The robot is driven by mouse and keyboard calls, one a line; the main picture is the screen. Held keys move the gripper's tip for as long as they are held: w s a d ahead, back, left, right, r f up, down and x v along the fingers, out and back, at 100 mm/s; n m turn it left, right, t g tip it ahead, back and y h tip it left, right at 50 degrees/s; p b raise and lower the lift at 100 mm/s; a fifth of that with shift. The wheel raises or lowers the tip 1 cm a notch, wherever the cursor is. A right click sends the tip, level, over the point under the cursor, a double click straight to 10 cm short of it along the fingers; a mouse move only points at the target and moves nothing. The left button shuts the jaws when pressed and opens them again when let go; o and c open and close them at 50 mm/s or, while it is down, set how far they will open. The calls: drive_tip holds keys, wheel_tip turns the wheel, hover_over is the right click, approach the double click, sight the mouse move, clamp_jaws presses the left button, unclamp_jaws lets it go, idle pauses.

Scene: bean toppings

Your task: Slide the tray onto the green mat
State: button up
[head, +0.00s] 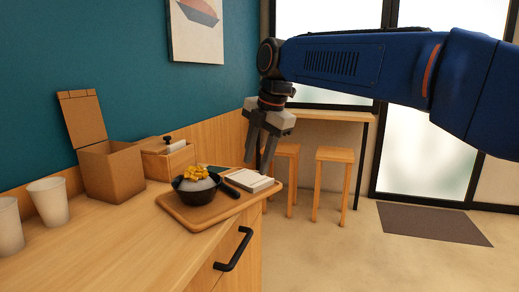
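The wooden tray (224,208) lies on the counter near its front edge. It bears a black bowl (195,193) of white food with yellow topping, a dark slim item (231,191) and a white flat block (249,180). A small dark green patch (216,168) shows behind the tray; it may be the green mat, mostly hidden. My gripper (257,166) points down over the tray's far right end, near the white block. Its two fingers are apart with nothing seen between them. I cannot tell whether they touch anything.
An open cardboard box (112,172) and a lidded wooden box (168,160) stand against the wall side. Two white cups (49,201) stand at the left. A black drawer handle (235,250) juts from the counter front.

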sight(246, 202)
drive_tip(key=x, duration=1.3)
drive_tip(key=shift+w+f, duration=0.1)
drive_tip(key=shift+f, duration=0.3)
clamp_jaws()
